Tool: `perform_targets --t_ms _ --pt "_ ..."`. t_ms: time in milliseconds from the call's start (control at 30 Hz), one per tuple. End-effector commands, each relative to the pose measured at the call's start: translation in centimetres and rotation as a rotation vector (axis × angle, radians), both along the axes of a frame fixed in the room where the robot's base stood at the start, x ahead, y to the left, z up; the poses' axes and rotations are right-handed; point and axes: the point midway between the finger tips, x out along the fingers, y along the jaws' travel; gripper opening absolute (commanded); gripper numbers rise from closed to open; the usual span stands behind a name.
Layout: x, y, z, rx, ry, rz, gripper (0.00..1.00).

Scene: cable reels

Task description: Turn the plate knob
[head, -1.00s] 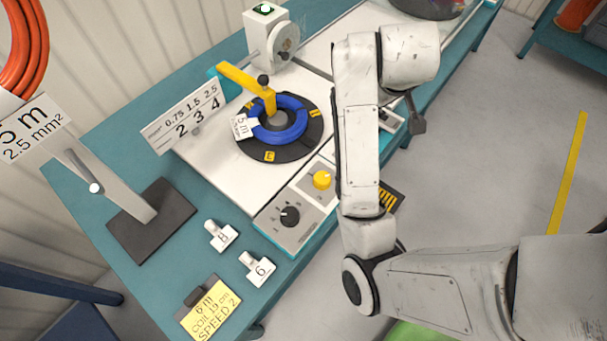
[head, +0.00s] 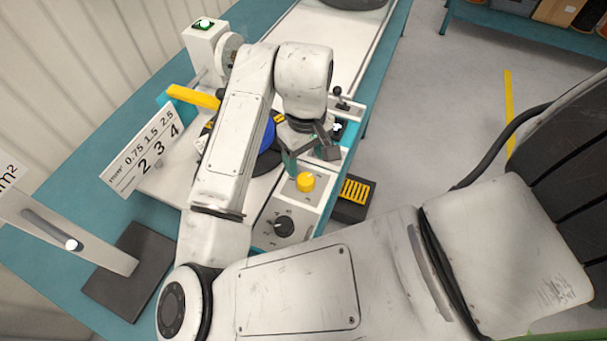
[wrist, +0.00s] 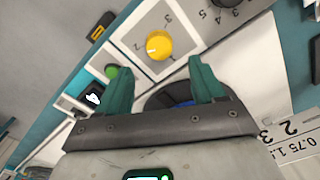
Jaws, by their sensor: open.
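A yellow knob (head: 305,182) stands on a light control panel (head: 313,199) at the table's front edge; a black knob (head: 284,227) with numbers round it sits beside it. I cannot tell from the frames which is the plate knob. My gripper (head: 292,162) hangs just behind the yellow knob, pointing down. In the wrist view my gripper (wrist: 157,68) is open and empty, its teal fingers apart. The yellow knob (wrist: 158,45) shows just beyond the fingertips, between their lines, with the digit 3 near it. The black knob (wrist: 224,3) is cut by the top edge.
The blue coil (head: 268,135) on the dark plate is partly hidden by my arm. A yellow arm (head: 193,97) and a number sign (head: 143,160) stand to the left. A black box (head: 354,197) lies right of the panel.

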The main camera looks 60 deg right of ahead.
Motion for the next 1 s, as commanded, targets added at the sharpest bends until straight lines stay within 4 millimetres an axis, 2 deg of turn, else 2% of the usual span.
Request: perform_targets --t_ms 200,400,600,833,1000 --pt "0.0 0.0 -4.1 0.0 0.0 0.001 0.68" --pt "0.0 0.0 -6.6 -0.001 0.0 0.001 0.68" --pt "0.0 -0.1 -7.5 -0.002 -0.002 -0.001 0.68" --pt "0.0 -0.1 -7.6 -0.002 -0.002 -0.001 0.68" --pt "0.0 -0.1 -7.5 -0.002 -0.002 -0.001 0.53"
